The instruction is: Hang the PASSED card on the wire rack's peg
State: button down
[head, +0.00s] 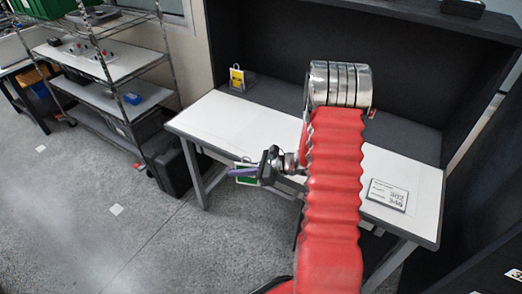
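My gripper (236,172) is left of my red arm, in front of the white table's front edge, with its purple fingers pointing left. The fingers look closed on a small green-and-white card (246,181), which shows above and below them. Its lettering is too small to read, and the fingers cover its middle. A wire shelving rack (103,62) stands at the upper left, well away from my gripper. No peg can be made out on it at this size.
A yellow card in a small stand (237,79) is at the table's back left. A white sign with numbers (386,195) lies on the table (215,118) at right. A black bin (176,166) sits between rack and table. Grey floor (75,215) is open at left.

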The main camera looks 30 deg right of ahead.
jog(key=s+a+f, duration=0.1)
jog(key=a+f, duration=0.1)
jog(key=a, duration=0.4)
jog(key=s+a+f+n+g, duration=0.1)
jog(key=s+a, duration=0.1)
jog(key=a, duration=0.4)
jog(key=shift+a+f+y, duration=0.3)
jog(key=shift+a+f, duration=0.05)
jog(key=shift+a, duration=0.05)
jog(key=shift+s+g, duration=0.15)
jog(key=shift+g, duration=0.15)
